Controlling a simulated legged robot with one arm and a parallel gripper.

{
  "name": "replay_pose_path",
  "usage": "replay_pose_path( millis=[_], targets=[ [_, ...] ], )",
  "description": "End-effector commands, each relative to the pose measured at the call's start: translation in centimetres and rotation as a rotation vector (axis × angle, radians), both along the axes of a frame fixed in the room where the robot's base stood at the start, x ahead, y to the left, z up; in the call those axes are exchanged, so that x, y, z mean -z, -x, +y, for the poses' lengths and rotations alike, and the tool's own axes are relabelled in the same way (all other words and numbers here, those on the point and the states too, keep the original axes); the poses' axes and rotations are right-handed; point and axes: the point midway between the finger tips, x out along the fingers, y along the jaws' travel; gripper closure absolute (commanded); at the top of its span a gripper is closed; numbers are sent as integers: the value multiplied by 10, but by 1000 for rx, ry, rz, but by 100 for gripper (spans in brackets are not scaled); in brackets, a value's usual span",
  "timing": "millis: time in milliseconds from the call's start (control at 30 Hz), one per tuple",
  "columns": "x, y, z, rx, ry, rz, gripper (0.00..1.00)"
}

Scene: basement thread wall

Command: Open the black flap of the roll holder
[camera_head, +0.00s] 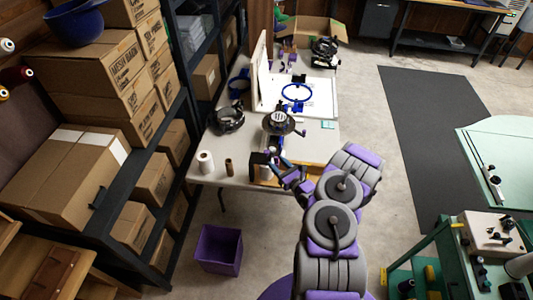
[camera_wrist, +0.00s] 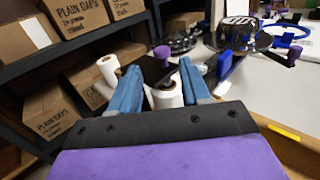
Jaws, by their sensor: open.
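My gripper (camera_head: 280,167) is at the front edge of the table in the head view. In the wrist view its two blue fingers (camera_wrist: 158,76) are spread apart. The black flap (camera_wrist: 153,68) of the roll holder shows between and just beyond the fingertips. A white roll (camera_wrist: 167,98) shows below it, between the fingers. In the head view the roll holder (camera_head: 261,160) is a small dark shape just left of my gripper, partly hidden by it. I cannot tell whether the fingers touch the flap.
A white roll (camera_head: 205,162) and a brown cone (camera_head: 229,166) stand left of the holder on the table (camera_head: 240,140). A round machine (camera_head: 279,122) stands behind it. A shelf with cardboard boxes (camera_head: 154,180) is at the left. A purple bin (camera_head: 220,249) is on the floor.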

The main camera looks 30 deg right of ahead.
Motion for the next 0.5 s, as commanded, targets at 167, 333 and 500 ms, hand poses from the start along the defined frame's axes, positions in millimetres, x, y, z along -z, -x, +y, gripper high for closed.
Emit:
replay_pose_path(
  millis=[167,333,500],
  targets=[
    [1,-36,5,-4,2,-2,53],
    [1,-62,10,-2,-1,-2,53],
    [0,-78,12,-2,-2,-3,53]
  ],
)
